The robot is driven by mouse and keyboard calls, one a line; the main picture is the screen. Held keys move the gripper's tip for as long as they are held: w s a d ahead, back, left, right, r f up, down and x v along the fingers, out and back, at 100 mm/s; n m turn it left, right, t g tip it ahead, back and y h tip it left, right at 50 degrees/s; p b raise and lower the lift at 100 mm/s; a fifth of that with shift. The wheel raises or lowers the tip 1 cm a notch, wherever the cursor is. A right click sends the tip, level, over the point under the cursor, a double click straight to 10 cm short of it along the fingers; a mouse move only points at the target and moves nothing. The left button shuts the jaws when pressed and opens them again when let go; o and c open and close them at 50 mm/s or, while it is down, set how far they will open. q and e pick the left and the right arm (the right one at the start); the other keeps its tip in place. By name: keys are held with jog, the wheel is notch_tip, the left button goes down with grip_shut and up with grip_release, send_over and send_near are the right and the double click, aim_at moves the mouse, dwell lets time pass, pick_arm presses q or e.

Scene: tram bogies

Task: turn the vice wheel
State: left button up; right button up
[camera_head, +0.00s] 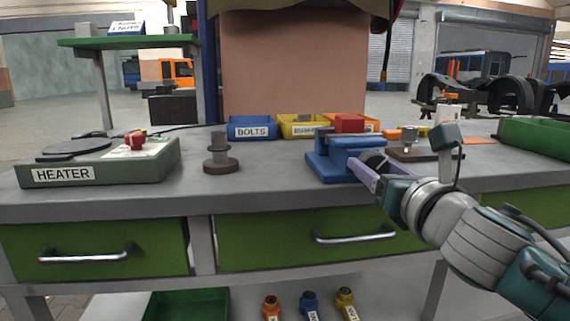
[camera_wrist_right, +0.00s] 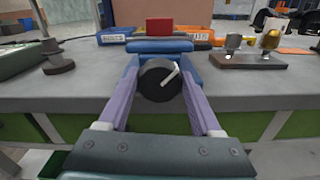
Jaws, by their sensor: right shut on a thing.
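The blue vice (camera_head: 333,155) stands on the grey workbench near its front edge. Its dark round wheel (camera_head: 374,161) faces the bench's front and is partly hidden by my right gripper in the head view. My left gripper is not in view.
Blue, yellow and orange bins (camera_head: 252,128) stand behind the vice. A heater box (camera_head: 100,163) and a dark spindle stand (camera_head: 220,155) are to the left. A brown block with fittings (camera_head: 411,150) is close on the right. Bare bench lies between stand and vice.

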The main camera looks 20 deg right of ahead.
jog(key=shift+c, duration=0.5)
jog(key=shift+m, duration=0.3)
